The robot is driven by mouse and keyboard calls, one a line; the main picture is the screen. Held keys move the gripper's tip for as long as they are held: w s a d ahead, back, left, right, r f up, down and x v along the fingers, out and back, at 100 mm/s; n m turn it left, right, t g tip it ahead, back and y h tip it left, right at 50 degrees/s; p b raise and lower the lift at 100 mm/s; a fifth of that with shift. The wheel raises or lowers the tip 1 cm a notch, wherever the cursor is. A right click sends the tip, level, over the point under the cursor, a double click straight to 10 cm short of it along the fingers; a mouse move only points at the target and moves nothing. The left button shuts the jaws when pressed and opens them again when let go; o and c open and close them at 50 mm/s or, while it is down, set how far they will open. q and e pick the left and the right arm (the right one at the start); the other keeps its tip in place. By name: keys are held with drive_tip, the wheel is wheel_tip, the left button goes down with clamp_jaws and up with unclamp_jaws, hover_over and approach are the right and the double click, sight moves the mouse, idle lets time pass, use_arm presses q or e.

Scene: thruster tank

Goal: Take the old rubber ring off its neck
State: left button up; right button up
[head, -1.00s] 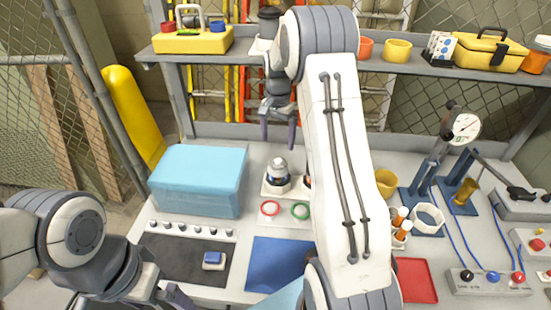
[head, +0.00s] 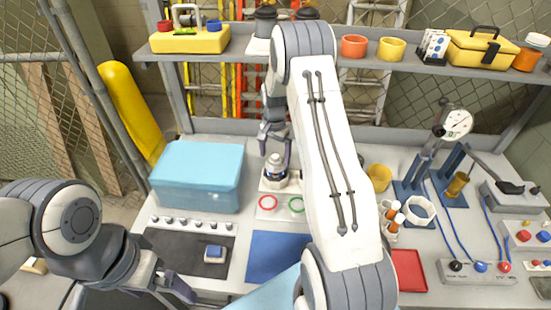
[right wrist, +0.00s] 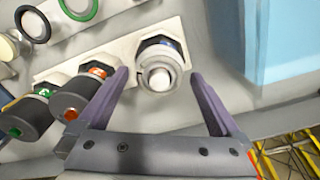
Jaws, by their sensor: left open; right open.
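A silver-capped neck piece (head: 275,171) stands upright on a pale board at the middle of the bench. In the right wrist view its pale round cap (right wrist: 160,76) sits over a dark base with a blue band. I cannot make out the old rubber ring as a separate thing on it. My right gripper (head: 274,142) is open above the neck piece. In the right wrist view its two fingers (right wrist: 158,77) are spread on either side of the cap, seemingly apart from it. My left gripper (head: 177,288) is open and empty over the bench's front left.
Two capped pieces, one orange-banded (right wrist: 80,92) and one green-banded (right wrist: 28,115), stand beside it. A red ring (head: 267,203) and a green ring (head: 297,204) lie on the board. A blue box (head: 197,175) stands close on the left. A blue mat (head: 275,255) is clear.

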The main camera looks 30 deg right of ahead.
drive_tip(key=shift+f, duration=0.2)
idle(0.3)
drive_tip(key=c, duration=1.3)
